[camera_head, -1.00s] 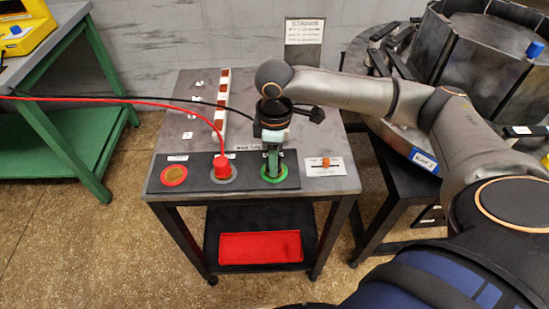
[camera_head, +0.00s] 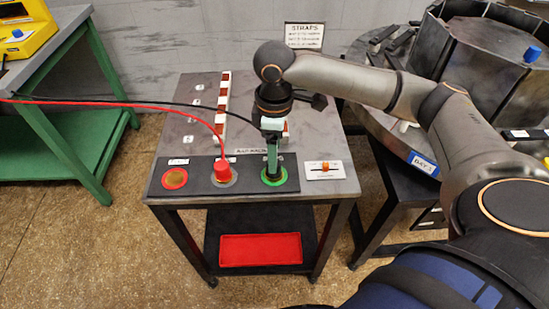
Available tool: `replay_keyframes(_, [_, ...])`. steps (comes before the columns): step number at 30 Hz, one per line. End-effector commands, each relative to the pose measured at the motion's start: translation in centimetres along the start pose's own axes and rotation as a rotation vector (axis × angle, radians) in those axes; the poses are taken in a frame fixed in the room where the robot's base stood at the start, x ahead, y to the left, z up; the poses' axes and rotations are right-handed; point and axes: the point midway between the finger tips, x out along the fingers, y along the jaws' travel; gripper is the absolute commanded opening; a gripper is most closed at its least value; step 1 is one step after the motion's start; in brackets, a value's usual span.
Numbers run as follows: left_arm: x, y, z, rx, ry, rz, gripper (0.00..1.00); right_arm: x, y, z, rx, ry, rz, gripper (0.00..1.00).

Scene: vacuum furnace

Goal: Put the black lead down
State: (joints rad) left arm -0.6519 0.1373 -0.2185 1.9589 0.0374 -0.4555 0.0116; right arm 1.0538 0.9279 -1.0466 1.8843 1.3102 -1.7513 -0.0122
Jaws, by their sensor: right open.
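The black lead (camera_head: 190,108) runs in from the left, behind the red lead (camera_head: 150,104), and reaches the spot under my right gripper. Its dark plug end (camera_head: 273,173) shows at the green ring (camera_head: 284,181) on the black strip (camera_head: 200,184) of the cart. My right gripper (camera_head: 272,158) points down just above that ring, open, and hides part of the plug. The red lead's red plug (camera_head: 222,169) stands upright in the grey middle ring. The left ring (camera_head: 174,178) is red-orange and empty. My left gripper is not in view.
Behind the strip, a white rail with brown blocks (camera_head: 223,98) lies on the cart top. A card with an orange slider (camera_head: 325,168) is at the right edge. A red tray (camera_head: 261,249) sits on the lower shelf. A green bench (camera_head: 70,140) stands left, round metal equipment (camera_head: 480,60) right.

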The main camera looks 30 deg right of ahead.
Motion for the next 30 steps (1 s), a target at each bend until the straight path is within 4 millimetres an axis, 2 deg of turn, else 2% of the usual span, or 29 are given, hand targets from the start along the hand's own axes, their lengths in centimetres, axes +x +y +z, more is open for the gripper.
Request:
replay_keyframes(1, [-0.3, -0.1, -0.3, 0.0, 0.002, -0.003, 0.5, -1.5, 0.0, -0.1, -0.001, 0.003, 0.003, 0.73])
replay_keyframes(6, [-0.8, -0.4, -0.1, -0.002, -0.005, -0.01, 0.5, -5.0, 0.0, -0.1, 0.001, 0.004, 0.002, 0.73])
replay_keyframes(12, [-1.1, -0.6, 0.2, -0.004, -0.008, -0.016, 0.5, -7.3, 0.0, -0.1, 0.001, 0.002, 0.0, 0.73])
replay_keyframes(30, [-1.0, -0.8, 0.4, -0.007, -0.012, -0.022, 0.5, -7.7, 0.0, 0.0, 0.001, 0.0, 0.0, 0.73])
